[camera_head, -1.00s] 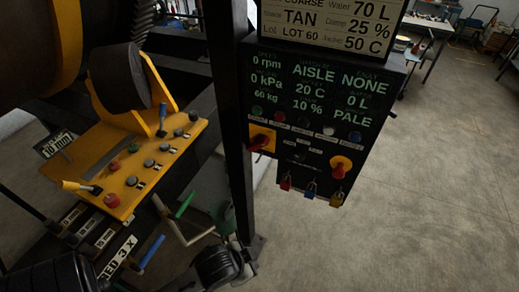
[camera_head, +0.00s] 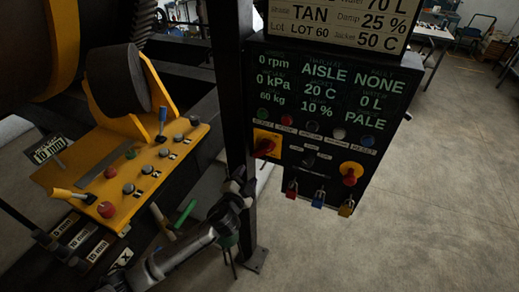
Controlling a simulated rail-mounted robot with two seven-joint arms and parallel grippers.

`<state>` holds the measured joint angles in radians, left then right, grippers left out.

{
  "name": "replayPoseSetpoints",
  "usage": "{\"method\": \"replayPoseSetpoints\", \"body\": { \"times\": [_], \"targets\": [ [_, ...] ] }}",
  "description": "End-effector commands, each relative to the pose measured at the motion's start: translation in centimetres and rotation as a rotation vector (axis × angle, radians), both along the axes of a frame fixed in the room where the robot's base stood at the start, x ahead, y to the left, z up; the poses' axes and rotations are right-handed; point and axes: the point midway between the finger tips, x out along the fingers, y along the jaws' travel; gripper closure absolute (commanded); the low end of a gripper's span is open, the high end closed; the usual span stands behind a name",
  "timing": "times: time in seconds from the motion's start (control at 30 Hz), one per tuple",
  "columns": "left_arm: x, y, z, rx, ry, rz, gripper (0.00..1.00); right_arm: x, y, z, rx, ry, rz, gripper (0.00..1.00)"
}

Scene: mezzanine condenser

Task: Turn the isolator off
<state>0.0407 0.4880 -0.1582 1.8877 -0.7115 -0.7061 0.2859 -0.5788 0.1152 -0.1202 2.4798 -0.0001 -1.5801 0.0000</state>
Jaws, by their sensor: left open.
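The control panel (camera_head: 318,185) hangs on a dark post at the middle of the picture. At its left edge is a red rotary handle on a yellow plate (camera_head: 265,146), which looks like the isolator; its labels are too small to read. The handle lies slanted. A red knob on a second yellow plate (camera_head: 350,174) sits at the panel's lower right. My left gripper (camera_head: 240,183) is open, in front of the post, below and left of the red handle and apart from it. Its fingers are dark and hard to make out. My right gripper is out of view.
Red, blue and yellow padlocks (camera_head: 317,199) hang along the panel's bottom edge. A yellow console (camera_head: 110,178) with levers and buttons stands at the left. The post (camera_head: 234,95) is close to my left gripper. Open floor lies to the right.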

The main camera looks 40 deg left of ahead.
Motion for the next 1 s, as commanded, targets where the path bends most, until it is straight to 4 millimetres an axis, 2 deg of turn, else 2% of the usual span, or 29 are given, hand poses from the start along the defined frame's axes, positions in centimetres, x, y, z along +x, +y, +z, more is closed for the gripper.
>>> {"method": "replayPoseSetpoints", "body": {
  "times": [0.17, 0.33, 0.7, 1.0],
  "targets": [
    [0.4, -1.1, 0.6, -0.038, -0.051, -0.068, 0.49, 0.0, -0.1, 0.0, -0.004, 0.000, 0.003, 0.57],
    [1.7, -0.7, 0.7, -0.057, -0.057, -0.068, 0.49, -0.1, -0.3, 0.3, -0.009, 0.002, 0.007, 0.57],
    [8.0, 1.3, 0.8, -0.057, -0.055, -0.064, 0.49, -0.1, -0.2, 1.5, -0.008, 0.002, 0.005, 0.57],
    [11.9, 2.5, 0.7, -0.058, -0.056, -0.065, 0.49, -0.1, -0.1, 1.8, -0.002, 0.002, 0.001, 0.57]
  ]
}}
